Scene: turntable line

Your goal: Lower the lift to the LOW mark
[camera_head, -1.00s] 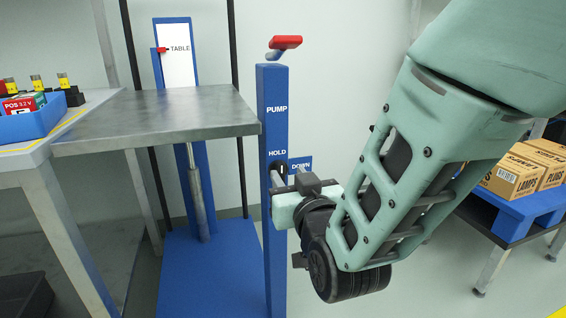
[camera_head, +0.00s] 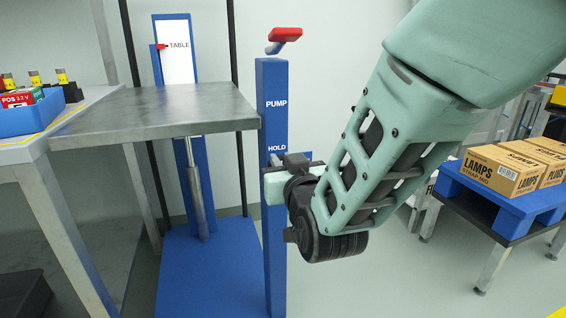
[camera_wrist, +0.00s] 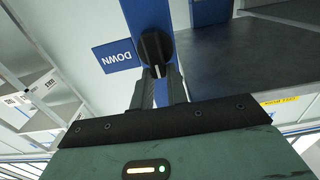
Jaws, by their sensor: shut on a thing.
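The lift's grey metal platform (camera_head: 160,112) stands level beside the blue post (camera_head: 273,100). The red pointer (camera_head: 161,47) is at the TABLE mark on the white scale (camera_head: 178,65); no LOW mark shows, and the platform hides the lower scale. The post has PUMP and HOLD labels and a red pump handle (camera_head: 283,38). My gripper (camera_wrist: 158,72) is shut on the black knob (camera_wrist: 154,46), with the blue DOWN label (camera_wrist: 118,56) beside it, upside down in the wrist view. In the head view my gripper (camera_head: 277,166) hides the knob and the DOWN label.
A table (camera_head: 50,142) with a blue bin (camera_head: 40,112) adjoins the platform at left. A blue pallet (camera_head: 493,196) with cartons (camera_head: 498,170) stands on a stand at right. The blue lift base (camera_head: 215,270) is on the floor; the floor between is clear.

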